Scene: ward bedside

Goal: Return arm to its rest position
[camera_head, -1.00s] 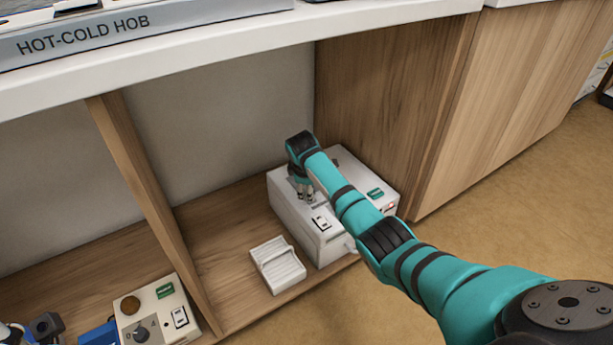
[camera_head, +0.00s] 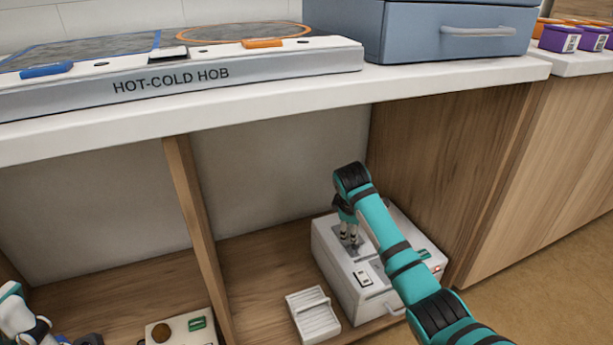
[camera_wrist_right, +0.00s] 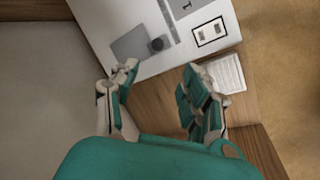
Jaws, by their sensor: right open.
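My right arm comes in from the lower right in the head view and reaches into the open lower shelf. My right gripper (camera_head: 349,238) points down over the top of a white box-shaped device (camera_head: 330,262). In the right wrist view the fingers of the right gripper (camera_wrist_right: 160,80) are spread apart with nothing between them. Whether the fingers touch the device is unclear.
A small white ribbed tray (camera_head: 313,314) lies left of the device. A wooden divider (camera_head: 197,235) stands further left, a wooden side panel (camera_head: 430,150) to the right. The white counter (camera_head: 280,112) overhangs the shelf. A beige control box (camera_head: 180,330) sits lower left.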

